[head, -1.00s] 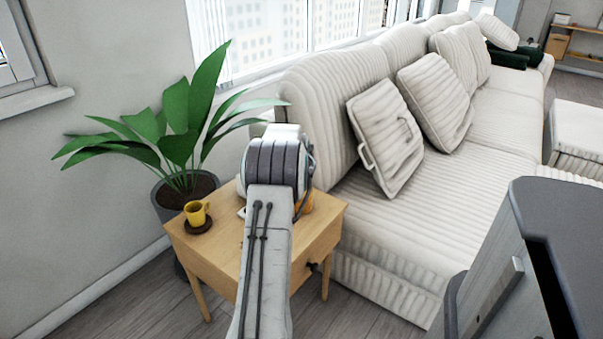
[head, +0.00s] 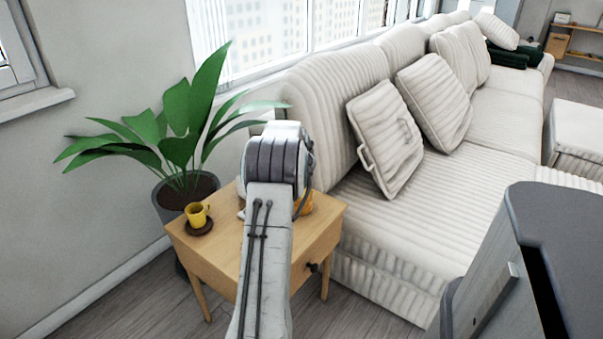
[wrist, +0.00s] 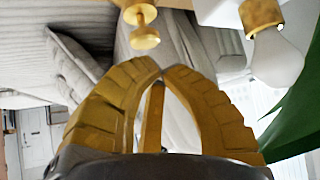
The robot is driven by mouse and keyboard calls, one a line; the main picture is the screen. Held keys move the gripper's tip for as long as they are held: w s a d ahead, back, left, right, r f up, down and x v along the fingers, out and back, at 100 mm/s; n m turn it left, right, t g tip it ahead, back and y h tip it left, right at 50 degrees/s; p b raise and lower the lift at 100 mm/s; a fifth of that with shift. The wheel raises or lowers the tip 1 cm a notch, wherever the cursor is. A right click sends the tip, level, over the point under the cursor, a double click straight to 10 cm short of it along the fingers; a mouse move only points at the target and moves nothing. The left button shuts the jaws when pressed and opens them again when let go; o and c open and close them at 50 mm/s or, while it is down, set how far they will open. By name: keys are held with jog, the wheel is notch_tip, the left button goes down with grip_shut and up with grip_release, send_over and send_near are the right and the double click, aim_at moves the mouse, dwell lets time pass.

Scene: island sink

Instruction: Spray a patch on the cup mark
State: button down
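A yellow cup (head: 197,213) stands upright on a dark round coaster (head: 198,228) at the left of the wooden side table (head: 325,232). No cup mark shows; my arm covers the middle of the table. My gripper is mostly hidden behind my arm in the head view. In the wrist view my gripper (wrist: 162,70) has yellow ribbed fingers bowed outward, their tips together. No held object can be made out between them. Beyond the fingers, that view shows a rounded white thing with a gold collar (wrist: 277,62) and a small gold knobbed thing (wrist: 145,37). I see no clear spray bottle.
A leafy potted plant (head: 185,150) stands behind the table at the left. A striped sofa (head: 430,210) stands close along the table's right side. The table has a drawer with a dark knob (head: 313,267). Bare floor (head: 150,305) lies in front.

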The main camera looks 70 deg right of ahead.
jog(key=shift+r+p, duration=1.65)
jog(key=shift+r, duration=0.95)
jog(key=shift+w, duration=0.1)
